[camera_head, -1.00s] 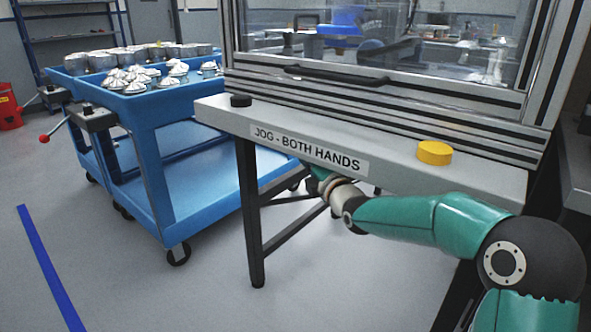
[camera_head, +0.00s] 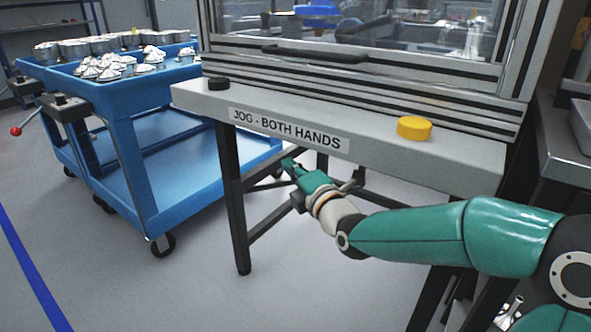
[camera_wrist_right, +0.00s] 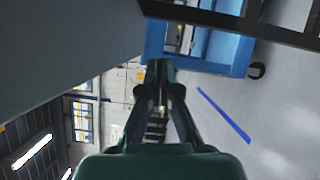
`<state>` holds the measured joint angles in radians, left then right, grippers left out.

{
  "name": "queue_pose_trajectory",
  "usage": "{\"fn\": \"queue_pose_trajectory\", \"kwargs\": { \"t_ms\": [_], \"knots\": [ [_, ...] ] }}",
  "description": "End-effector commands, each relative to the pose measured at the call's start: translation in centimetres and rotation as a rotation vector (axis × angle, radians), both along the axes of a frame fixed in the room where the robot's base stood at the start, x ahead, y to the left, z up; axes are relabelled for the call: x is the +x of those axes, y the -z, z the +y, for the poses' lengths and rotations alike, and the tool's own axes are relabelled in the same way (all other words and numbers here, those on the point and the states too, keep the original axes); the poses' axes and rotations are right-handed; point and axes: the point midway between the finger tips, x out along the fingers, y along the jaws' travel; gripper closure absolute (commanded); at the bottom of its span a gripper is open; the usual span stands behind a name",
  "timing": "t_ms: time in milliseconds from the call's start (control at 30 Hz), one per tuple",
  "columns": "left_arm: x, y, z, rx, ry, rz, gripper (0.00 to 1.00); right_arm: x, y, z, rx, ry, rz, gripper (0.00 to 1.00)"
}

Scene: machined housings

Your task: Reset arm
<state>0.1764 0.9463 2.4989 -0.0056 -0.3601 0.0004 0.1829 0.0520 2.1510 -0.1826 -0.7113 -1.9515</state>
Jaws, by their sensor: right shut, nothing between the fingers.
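My right gripper (camera_head: 290,166) is at the end of the teal right arm, which comes in from the right in the head view. It is below the front edge of the grey bench (camera_head: 430,158), beside the bench's dark legs. In the right wrist view the fingers of this gripper (camera_wrist_right: 160,68) come together at the tips, with nothing between them. A black button (camera_head: 218,84) and a yellow button (camera_head: 414,129) sit on the bench ledge above the arm. My left gripper is not in view.
A blue cart (camera_head: 150,210) stands left of the bench, with several metal housings (camera_head: 100,66) on top. A glazed enclosure (camera_head: 380,35) rises behind the ledge. A blue floor line (camera_head: 30,270) runs at lower left. The floor in front is clear.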

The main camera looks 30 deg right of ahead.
Motion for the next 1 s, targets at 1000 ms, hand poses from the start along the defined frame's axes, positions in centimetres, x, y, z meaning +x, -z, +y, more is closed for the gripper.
{"fn": "queue_pose_trajectory", "kwargs": {
  "t_ms": [1000],
  "knots": [
    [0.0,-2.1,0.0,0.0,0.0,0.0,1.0,-6.3,35.0,13.9,0.525,-0.103,0.823,1.0]
  ]
}}
